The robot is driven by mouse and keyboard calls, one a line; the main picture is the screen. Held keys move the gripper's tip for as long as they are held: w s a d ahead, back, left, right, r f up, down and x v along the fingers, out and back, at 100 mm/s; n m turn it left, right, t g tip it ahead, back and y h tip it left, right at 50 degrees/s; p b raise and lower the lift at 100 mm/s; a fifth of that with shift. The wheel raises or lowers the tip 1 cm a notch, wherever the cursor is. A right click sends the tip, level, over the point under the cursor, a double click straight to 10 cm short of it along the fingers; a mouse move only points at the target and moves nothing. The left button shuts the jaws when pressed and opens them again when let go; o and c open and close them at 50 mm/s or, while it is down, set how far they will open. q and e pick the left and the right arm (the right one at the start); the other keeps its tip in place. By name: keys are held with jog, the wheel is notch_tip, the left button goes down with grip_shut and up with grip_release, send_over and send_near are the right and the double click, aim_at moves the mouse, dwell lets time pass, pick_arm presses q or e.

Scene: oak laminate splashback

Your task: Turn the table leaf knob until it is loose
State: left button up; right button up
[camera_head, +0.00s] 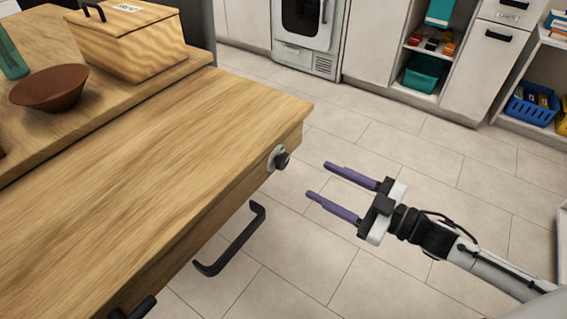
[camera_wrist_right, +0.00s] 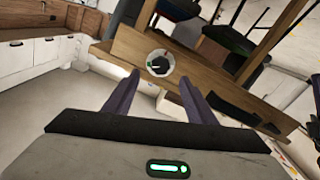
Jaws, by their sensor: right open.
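The table leaf knob (camera_head: 281,160) is a small dark knob on a pale round plate, on the edge of the wooden table leaf (camera_head: 150,170) near its far right corner. In the right wrist view the knob (camera_wrist_right: 159,65) shows ahead, just beyond and between the fingertips. My right gripper (camera_head: 316,180) is open and empty, to the right of the knob and apart from it, with its two purple fingers pointing at the table edge. The fingers also show in the right wrist view (camera_wrist_right: 157,85). My left gripper is not in view.
A black bar handle (camera_head: 232,243) sits on the table's side below the knob. A brown bowl (camera_head: 48,88) and a wooden box (camera_head: 128,40) stand at the back left. Cabinets and open shelves line the back. The tiled floor right of the table is clear.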

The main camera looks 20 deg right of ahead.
aim_at(285, 163)
jog(key=b+x, duration=0.1)
jog(key=x, duration=0.7)
jog(key=shift+w+a+r, duration=0.1)
jog(key=shift+w+a, duration=0.1)
jog(key=shift+a, duration=0.1)
jog(key=shift+w+a, duration=0.2)
jog(key=shift+w, duration=0.05)
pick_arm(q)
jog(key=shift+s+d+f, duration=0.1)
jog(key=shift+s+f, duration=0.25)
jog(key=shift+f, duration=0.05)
pick_arm(e)
jog(key=shift+w+a, duration=0.15)
jog(key=shift+w, duration=0.05)
jog(key=c, duration=1)
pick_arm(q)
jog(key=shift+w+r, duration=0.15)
pick_arm(e)
jog(key=shift+c, duration=0.2)
